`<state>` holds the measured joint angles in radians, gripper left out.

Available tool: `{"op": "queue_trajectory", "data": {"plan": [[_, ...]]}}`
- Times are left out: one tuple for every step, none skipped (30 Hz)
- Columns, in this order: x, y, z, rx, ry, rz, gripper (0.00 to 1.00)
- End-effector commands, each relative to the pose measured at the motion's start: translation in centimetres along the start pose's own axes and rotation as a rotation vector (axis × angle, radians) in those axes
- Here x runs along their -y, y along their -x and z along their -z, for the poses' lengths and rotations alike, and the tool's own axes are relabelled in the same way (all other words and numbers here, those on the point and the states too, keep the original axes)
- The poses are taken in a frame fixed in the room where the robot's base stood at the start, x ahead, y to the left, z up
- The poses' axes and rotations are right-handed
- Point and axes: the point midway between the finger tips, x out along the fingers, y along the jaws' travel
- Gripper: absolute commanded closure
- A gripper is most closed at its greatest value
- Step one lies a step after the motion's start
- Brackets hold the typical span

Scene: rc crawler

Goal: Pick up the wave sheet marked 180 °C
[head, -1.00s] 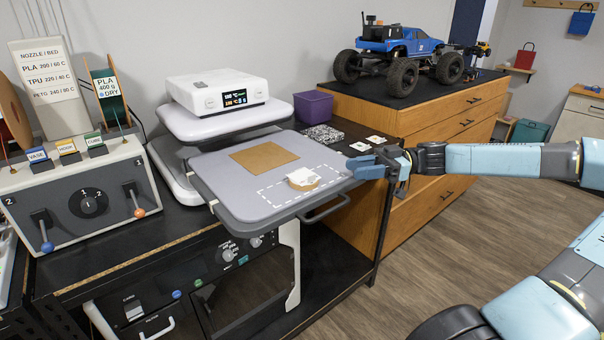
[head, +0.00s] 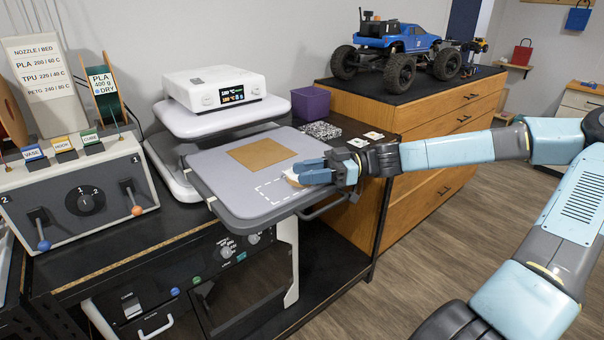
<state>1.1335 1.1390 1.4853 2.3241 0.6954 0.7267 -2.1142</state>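A small pale piece (head: 291,179) with a tan edge lies on the grey plate (head: 228,190) of the press, inside a white dashed outline. My gripper (head: 304,171) is over the right part of this piece and hides much of it. Its two blue fingers appear apart, and I cannot tell whether they touch the piece. Two small whitish sheets, one farther back (head: 373,135) and one nearer (head: 357,143), lie on the dark table just behind my gripper. No 180 °C marking is readable on any of these pieces.
A brown square (head: 263,153) lies on the plate. The white press head (head: 214,90) with its display stands behind it. A purple bin (head: 311,103) and a speckled block (head: 320,130) are at the back. A wooden cabinet (head: 450,125) with a blue truck stands right.

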Motion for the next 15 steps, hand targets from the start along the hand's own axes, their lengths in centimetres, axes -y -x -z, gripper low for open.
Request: {"op": "queue_trajectory", "data": {"plan": [[0.0,-0.39,0.0,0.0,-0.001,0.0,0.62],[-0.01,-0.53,0.0,0.0,-0.001,0.0,0.62],[-0.01,-0.65,0.0,0.0,-0.001,0.0,0.62],[-0.01,-0.7,0.0,0.0,-0.001,-0.001,0.62],[-0.01,-0.71,0.0,0.0,-0.001,-0.001,0.62],[-0.01,-0.71,0.0,0.0,-0.001,-0.001,0.62],[-0.01,-0.7,0.01,0.0,-0.001,-0.001,0.62],[-0.01,-0.69,0.01,0.0,-0.001,-0.001,0.62],[-0.01,-0.69,0.01,0.0,-0.001,-0.001,0.62],[-0.01,-0.68,0.01,0.0,-0.001,-0.001,0.63],[-0.01,-0.68,0.01,0.0,-0.001,-0.001,0.66],[-0.01,-0.68,0.01,0.0,-0.001,-0.001,0.69],[-0.01,-0.67,0.01,0.0,-0.001,-0.001,0.72],[-0.01,-0.67,0.01,0.0,-0.001,-0.001,0.75],[-0.01,-0.66,0.01,0.0,-0.001,-0.001,0.79]]}}
